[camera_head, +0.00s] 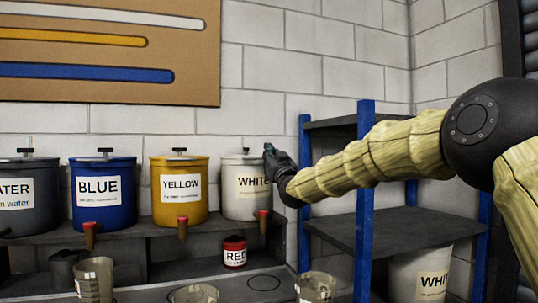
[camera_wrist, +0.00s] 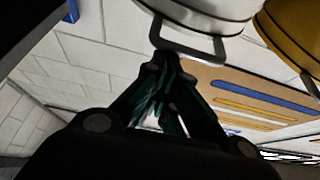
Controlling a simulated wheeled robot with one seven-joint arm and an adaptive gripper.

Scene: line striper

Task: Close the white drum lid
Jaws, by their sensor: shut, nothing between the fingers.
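The white drum (camera_head: 244,203), labelled WHITE, stands at the right end of the shelf row in the head view. Its lid (camera_head: 243,158) appears to lie roughly flat on top with a small dark knob; I cannot tell whether it is fully seated. My gripper (camera_head: 269,149) is at the drum's upper right edge, level with the lid. In the wrist view the white drum (camera_wrist: 215,10) is at the top with a grey bar-like loop on it. My gripper's fingertips (camera_wrist: 164,68) are shut, empty, and close to this loop; contact is unclear.
Yellow (camera_head: 180,208), blue (camera_head: 103,215) and grey water (camera_head: 27,215) drums stand to the left, lids on. A small red can (camera_head: 234,253) sits below. A blue-posted rack (camera_head: 364,200) stands right of my gripper, with another white bucket (camera_head: 420,278) low on it.

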